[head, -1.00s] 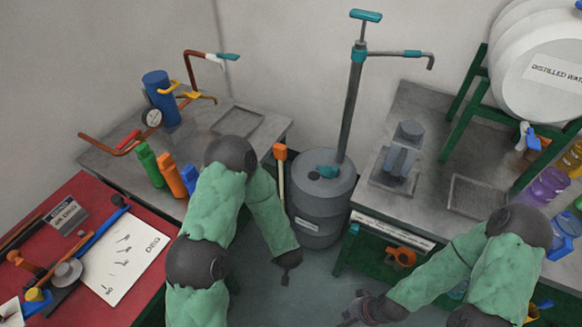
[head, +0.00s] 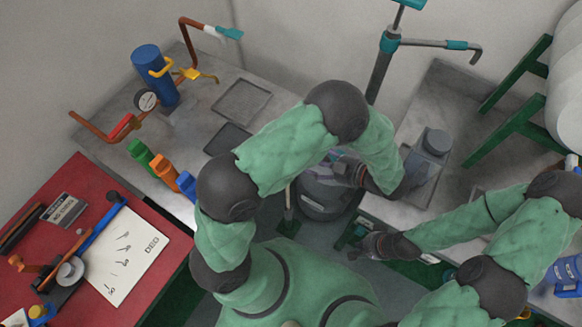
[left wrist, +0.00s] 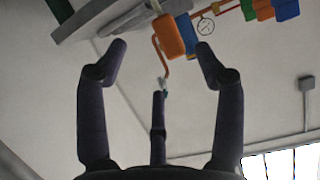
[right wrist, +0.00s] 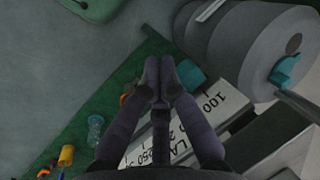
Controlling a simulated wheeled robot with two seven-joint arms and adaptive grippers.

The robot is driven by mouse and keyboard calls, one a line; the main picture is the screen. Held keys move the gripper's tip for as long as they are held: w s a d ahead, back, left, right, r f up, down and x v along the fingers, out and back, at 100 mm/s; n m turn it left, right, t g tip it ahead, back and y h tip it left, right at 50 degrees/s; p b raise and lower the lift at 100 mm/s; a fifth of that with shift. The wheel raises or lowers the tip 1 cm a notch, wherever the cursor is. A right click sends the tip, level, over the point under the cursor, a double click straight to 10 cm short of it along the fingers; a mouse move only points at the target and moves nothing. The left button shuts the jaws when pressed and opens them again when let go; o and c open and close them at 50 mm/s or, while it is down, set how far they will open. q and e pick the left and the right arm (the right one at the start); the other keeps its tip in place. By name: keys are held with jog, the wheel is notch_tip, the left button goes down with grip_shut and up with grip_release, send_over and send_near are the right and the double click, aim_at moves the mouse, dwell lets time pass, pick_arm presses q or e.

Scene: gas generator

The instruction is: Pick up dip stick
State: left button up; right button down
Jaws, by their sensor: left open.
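The dip stick's orange head (left wrist: 168,36) appears to show in the left wrist view, beyond and between the fingertips; its shaft cannot be made out there. In the head view my left arm covers the place beside the grey drum (head: 325,203) where an orange-topped stick stood earlier. My left gripper (left wrist: 160,62) is open and empty, fingers spread and apart from the orange head. In the head view it is over the drum (head: 343,168). My right gripper (head: 368,246) is low, right of the drum. Its fingertips are together in the right wrist view (right wrist: 160,75), with nothing seen between them.
A red table (head: 60,170) is at far left. The pump (head: 383,65) rises behind the drum. The right bench (head: 455,100) carries a grey device (head: 428,155).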

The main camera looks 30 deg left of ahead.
pick_arm(q)
jog(key=shift+r+b+x, duration=0.1)
jog(key=shift+b+x, duration=0.55)
jog(key=shift+x, duration=1.95)
jog(key=shift+r+b+x, duration=0.15)
jog(key=shift+b+x, duration=0.5)
jog(key=shift+x, duration=2)
